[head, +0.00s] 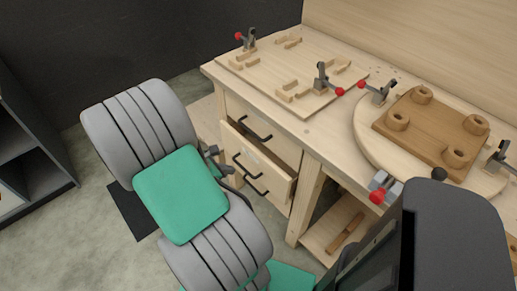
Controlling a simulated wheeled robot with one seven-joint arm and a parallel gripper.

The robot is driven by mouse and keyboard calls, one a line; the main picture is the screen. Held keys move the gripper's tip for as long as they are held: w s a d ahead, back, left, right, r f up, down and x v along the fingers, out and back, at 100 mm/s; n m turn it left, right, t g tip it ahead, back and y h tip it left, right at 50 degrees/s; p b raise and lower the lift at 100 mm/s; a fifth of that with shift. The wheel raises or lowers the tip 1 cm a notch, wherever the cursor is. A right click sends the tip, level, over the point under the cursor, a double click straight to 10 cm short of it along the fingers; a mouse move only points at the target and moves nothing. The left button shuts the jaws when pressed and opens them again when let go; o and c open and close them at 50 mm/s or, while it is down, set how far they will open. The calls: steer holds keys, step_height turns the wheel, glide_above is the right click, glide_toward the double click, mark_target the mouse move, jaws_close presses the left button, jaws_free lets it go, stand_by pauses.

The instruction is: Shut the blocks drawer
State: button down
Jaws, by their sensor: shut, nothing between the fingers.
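A drawer (276,185) under the workbench stands pulled out, its front panel standing clear of the cabinet. Two dark handles show on the drawer fronts around it, and an upper drawer with a dark handle (255,128) looks closed. No label or blocks can be made out, so I cannot tell from markings which is the blocks drawer. My gripper (215,160) shows only as a small dark part beyond my green and grey arm, just left of the drawer fronts. It is shut and empty. My arm hides most of it, and I cannot tell whether it touches the drawer.
The workbench (317,137) carries a board with wooden blocks and red-tipped clamps, and a round plate (363,130) with a brown form. A lower shelf (322,238) holds a wooden piece. A dark shelf unit (30,150) stands at left.

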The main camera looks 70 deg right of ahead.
steer(key=s+d+n, duration=0.1)
steer(key=s+d, duration=0.1)
steer(key=b, duration=0.2)
glide_toward(265, 163)
steer(key=x, duration=0.5)
steer(key=shift+w+a+f, duration=0.1)
steer(key=shift+a+f, duration=0.15)
steer(key=shift+f, duration=0.1)
steer(key=shift+s+d, duration=0.2)
steer(key=shift+d, duration=0.2)
